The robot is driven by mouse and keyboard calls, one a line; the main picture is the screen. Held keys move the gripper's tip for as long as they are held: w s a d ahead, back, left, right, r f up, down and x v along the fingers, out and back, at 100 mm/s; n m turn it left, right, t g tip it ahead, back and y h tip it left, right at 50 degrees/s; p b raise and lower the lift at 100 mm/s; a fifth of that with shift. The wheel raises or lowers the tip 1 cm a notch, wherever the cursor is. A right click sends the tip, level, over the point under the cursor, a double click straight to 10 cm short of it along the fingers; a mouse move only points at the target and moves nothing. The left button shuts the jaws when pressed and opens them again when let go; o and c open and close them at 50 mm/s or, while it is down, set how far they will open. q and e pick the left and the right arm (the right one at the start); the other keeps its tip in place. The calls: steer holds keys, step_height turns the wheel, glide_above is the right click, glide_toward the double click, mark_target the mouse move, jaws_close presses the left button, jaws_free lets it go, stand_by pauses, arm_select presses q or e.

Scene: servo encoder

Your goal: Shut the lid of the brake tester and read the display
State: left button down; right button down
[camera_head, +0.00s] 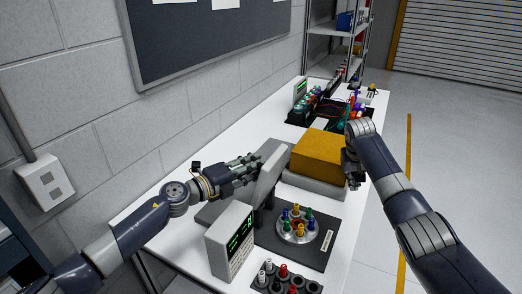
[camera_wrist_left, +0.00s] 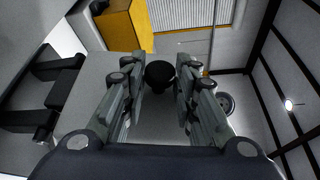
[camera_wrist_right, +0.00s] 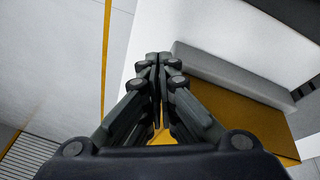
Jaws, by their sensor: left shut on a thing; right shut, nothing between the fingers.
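The brake tester has a dark base plate (camera_head: 315,244) with a round metal disc (camera_head: 298,231) carrying several coloured pegs. Its grey lid (camera_head: 268,170) stands raised and tilted behind the disc; it also shows in the left wrist view (camera_wrist_left: 85,110). A display box (camera_head: 232,242) with green readouts, too small to read, stands at the plate's left. My left gripper (camera_head: 256,162) is at the lid's upper left, shut on the black lid knob (camera_wrist_left: 160,74). My right gripper (camera_head: 353,182) is shut and empty beside the yellow block, over the bench's right edge.
A yellow block (camera_head: 320,153) on a grey base (camera_head: 314,184) stands behind the tester. A dark rack (camera_head: 287,285) with red and white parts is in front. Wiring and small devices (camera_head: 335,108) crowd the far bench. A wall runs along the left; the floor at right is clear.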

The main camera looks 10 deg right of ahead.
steer(key=a+r+n+y, duration=0.4)
steer(key=a+r, duration=1.1)
steer(key=r, duration=0.1)
step_height(320, 180, up, 10)
steer(key=n+y, duration=0.4)
steer(key=n, duration=0.5)
glide_above(263, 177)
steer(key=w+d, duration=0.1)
steer(key=w, duration=0.2)
steer(key=shift+t, duration=0.4)
steer(key=f, duration=0.6)
steer(key=w+f, duration=0.1)
steer(key=f, duration=0.1)
steer(key=shift+a+f, duration=0.4)
